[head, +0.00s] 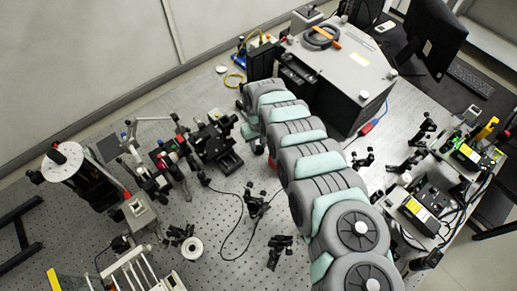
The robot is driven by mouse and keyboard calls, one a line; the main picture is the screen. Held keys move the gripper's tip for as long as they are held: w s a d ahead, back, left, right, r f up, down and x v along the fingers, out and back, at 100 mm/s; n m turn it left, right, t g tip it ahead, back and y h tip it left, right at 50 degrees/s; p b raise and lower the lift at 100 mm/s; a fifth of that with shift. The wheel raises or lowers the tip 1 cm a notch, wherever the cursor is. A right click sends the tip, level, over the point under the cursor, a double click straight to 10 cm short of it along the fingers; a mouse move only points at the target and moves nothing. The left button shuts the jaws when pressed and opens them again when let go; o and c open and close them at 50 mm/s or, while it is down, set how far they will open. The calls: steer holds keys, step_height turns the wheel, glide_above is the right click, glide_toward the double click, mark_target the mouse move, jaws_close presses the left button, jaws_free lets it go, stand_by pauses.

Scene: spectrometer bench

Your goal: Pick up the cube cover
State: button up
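I cannot pick out the cube cover with certainty in the head view; it may be hidden or too small to tell. My grey and teal arm runs from the bottom right up to the middle of the bench. Its far end stops beside the large grey instrument box. My gripper does not show; the arm's own links hide that area. A small red piece (272,162) shows just under the arm's left edge, only partly visible.
The perforated bench (215,265) is crowded. A large grey instrument box (340,75) stands at the back. Black optical mounts (217,142) and a white round disc (62,160) stand left. Electronics boxes (425,207) and a monitor (436,35) are right. A cable (240,222) loops across the middle.

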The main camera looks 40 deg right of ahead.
jaws_close()
stand_by(0.5)
